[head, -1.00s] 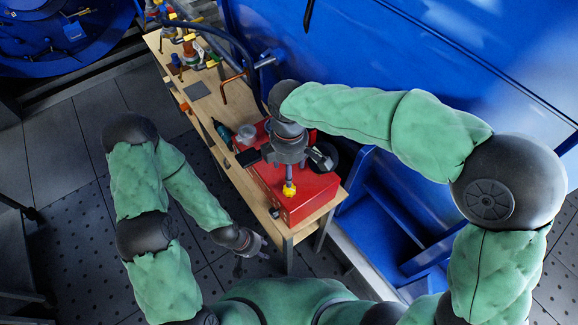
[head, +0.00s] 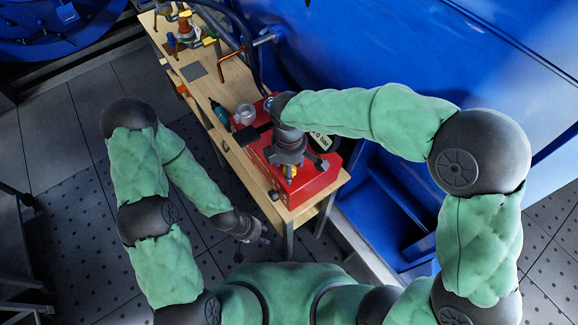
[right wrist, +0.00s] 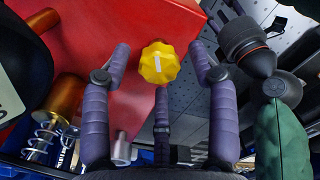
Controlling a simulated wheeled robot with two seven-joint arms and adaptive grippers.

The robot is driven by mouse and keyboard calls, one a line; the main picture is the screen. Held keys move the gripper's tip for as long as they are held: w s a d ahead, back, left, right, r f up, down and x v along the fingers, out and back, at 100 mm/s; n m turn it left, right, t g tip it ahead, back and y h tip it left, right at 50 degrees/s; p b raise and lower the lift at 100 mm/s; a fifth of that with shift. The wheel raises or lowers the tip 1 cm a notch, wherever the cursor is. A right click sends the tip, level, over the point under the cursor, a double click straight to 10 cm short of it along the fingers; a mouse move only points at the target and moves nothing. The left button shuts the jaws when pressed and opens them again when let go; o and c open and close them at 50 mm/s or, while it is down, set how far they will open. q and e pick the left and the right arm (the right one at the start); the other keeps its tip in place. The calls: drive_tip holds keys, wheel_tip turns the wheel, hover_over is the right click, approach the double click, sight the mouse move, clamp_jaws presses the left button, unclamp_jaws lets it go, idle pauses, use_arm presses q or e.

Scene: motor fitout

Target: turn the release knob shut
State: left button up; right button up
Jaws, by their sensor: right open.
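The release knob is yellow, lobed, with a white mark on its face; it shows in the right wrist view (right wrist: 158,62) and partly under my right gripper in the head view (head: 291,172). It sits by the edge of a red box (head: 318,183) on the bench. My right gripper (right wrist: 160,54) is open, one purple finger on each side of the knob, with gaps between the fingers and the knob. In the head view my right gripper (head: 289,165) hides part of the knob. My left gripper (head: 254,245) hangs empty beside the bench's near edge, its fingers apart.
The wooden bench (head: 237,158) carries a clear jar (head: 245,113), a dark bottle (head: 219,113) and a grey plate (head: 193,71). A gauge reading "0 bar" (head: 322,141) is by the red box. A blue machine wall (head: 330,50) stands behind.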

drive_tip(key=c, duration=1.1)
